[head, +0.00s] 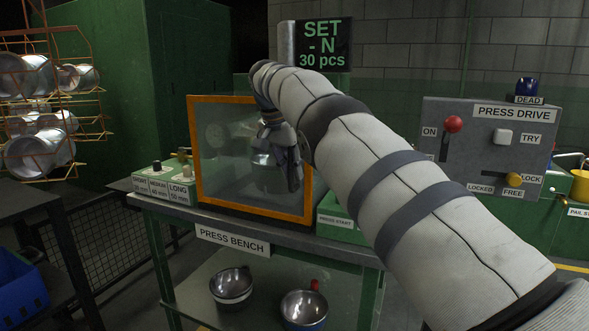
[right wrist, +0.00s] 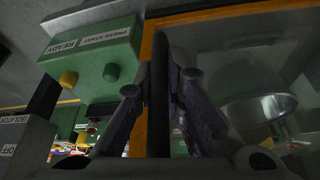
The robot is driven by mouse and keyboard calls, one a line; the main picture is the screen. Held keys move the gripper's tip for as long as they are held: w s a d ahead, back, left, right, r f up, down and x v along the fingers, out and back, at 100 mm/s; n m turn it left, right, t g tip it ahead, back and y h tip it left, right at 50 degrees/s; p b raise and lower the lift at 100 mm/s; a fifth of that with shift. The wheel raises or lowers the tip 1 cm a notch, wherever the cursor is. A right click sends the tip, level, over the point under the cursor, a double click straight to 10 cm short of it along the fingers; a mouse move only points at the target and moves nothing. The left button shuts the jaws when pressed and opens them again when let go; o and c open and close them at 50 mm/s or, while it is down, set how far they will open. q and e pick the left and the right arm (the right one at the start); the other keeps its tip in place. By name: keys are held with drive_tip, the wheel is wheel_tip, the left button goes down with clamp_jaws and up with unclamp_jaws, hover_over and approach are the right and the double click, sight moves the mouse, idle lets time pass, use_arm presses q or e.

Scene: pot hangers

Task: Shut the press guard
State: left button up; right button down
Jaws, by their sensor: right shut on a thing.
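The press guard (head: 250,207) is a clear panel in an orange frame, standing upright at the front of the press on the bench. Its orange edge (right wrist: 149,50) and clear panel also show in the right wrist view. My right gripper (head: 287,178) is at the right part of the guard, in front of the panel. In the right wrist view the gripper (right wrist: 160,75) is shut on a dark upright bar (right wrist: 160,95), the guard's handle, beside the orange edge. Whether the guard is fully shut cannot be told. My left gripper is not in view.
The press drive panel (head: 485,148) stands at right. A die-like metal part (right wrist: 262,108) shows behind the panel.

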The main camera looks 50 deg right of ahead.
drive_tip(key=shift+w+r, duration=0.35)
drive_tip(key=c, duration=1.9)
unclamp_jaws()
drive_tip(key=shift+w+f, duration=0.1)
drive_tip(key=shift+w, duration=0.15)
drive_tip(key=a, duration=0.4)
drive_tip(key=s+a+r, duration=0.1)
drive_tip(key=a, duration=0.3)
drive_tip(key=s+a+r, duration=0.1)
drive_tip(key=a, duration=0.4)
drive_tip(key=shift+a+r, duration=0.1)
drive_tip(key=shift+r, duration=0.15)
